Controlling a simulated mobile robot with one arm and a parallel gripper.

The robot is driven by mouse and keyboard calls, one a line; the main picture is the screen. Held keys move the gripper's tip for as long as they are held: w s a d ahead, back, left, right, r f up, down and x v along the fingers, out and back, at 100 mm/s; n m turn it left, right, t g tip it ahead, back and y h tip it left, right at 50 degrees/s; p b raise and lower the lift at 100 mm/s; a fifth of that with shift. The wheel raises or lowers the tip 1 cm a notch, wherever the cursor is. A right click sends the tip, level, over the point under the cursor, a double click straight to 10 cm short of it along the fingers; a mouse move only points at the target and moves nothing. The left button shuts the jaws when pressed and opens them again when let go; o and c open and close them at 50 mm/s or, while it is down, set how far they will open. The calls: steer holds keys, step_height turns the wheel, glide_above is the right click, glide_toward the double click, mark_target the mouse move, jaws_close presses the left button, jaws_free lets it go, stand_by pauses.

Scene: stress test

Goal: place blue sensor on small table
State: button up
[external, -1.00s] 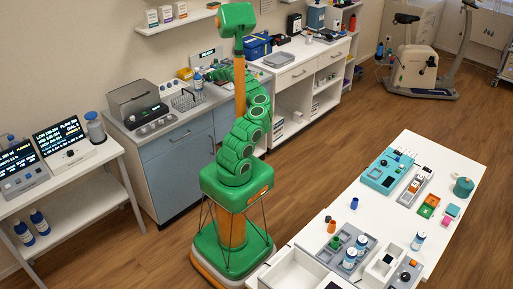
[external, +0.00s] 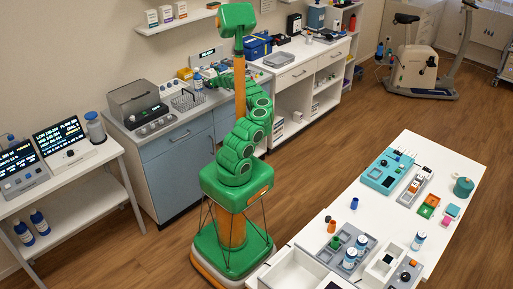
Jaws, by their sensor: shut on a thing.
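My arm reaches away from the camera over the back counter (external: 160,137). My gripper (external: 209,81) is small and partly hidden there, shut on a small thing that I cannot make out. I cannot single out the blue sensor in this view. A white table (external: 90,160) with lit displays stands at the left, and a larger white table (external: 440,170) stands at the right. I cannot tell for certain which is the small table. My gripper is away from both.
Near my gripper on the counter are a wire basket (external: 187,101) and a grey machine (external: 138,103). Two displays (external: 62,136) and a bottle (external: 95,128) take up the left table's top. The right table holds trays, small parts and bottles.

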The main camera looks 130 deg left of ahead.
steer(key=shift+f, duration=0.1)
steer(key=o, duration=0.8)
steer(key=shift+o, duration=0.2)
steer(key=shift+w+r, duration=0.4)
steer(key=shift+w, duration=0.05)
steer(key=shift+v, duration=0.95)
step_height(320, 180, up, 6)
steer(key=shift+r, duration=0.25)
steer(key=shift+o, duration=1.4)
steer(key=shift+r, duration=0.2)
